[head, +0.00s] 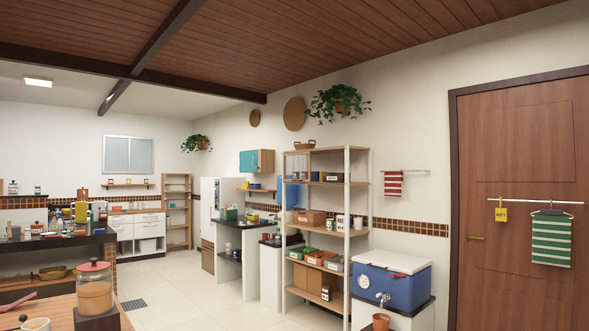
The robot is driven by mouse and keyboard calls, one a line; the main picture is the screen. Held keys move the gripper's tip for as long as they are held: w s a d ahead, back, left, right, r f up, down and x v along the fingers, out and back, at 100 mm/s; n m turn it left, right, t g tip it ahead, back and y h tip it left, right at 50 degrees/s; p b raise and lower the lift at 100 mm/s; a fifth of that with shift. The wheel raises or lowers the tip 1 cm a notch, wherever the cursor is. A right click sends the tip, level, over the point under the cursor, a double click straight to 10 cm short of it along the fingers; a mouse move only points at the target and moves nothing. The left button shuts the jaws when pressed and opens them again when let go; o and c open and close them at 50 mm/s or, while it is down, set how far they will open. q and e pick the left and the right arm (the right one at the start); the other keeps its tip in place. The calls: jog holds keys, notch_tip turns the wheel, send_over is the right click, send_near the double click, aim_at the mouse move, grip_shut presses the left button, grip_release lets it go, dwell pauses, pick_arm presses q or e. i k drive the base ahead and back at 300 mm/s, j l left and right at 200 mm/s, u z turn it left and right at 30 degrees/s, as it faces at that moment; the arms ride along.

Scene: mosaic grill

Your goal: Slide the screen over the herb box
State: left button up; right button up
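I cannot pick out the herb box or its screen with certainty in the head view. A small wall cabinet (267,161) with a teal panel (248,161) hangs on the long wall. A green box (228,213) stands on a dark-topped counter (240,224) below it. Both are far off and too small to show detail. Neither of my grippers is in view.
A wooden table (62,309) with a lidded glass jar (95,290) is close at lower left. A tall open shelf (347,220) and a blue cooler (392,286) line the right wall, beside a brown door (520,200). The tiled floor (190,290) between is clear.

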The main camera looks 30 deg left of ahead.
aim_at(285, 168)
jog(key=i+j+u, duration=0.2)
jog(key=i, duration=0.35)
jog(key=i+j+u, duration=0.15)
jog(key=i, duration=0.4)
jog(key=i+j+u, duration=0.2)
jog(key=i, duration=0.35)
jog(key=i+z, duration=0.1)
jog(key=i, duration=1.45)
jog(key=i+j+u, duration=0.15)
jog(key=i+u, duration=0.6)
jog(key=i, duration=0.25)
jog(key=i+l+u, duration=0.2)
jog(key=i+u, duration=0.2)
jog(key=i+z, duration=0.1)
jog(key=i, duration=0.6)
jog(key=i+j+z, duration=0.1)
jog(key=i, duration=0.6)
jog(key=i+j+z, duration=0.1)
jog(key=i, duration=0.6)
jog(key=j, duration=0.1)
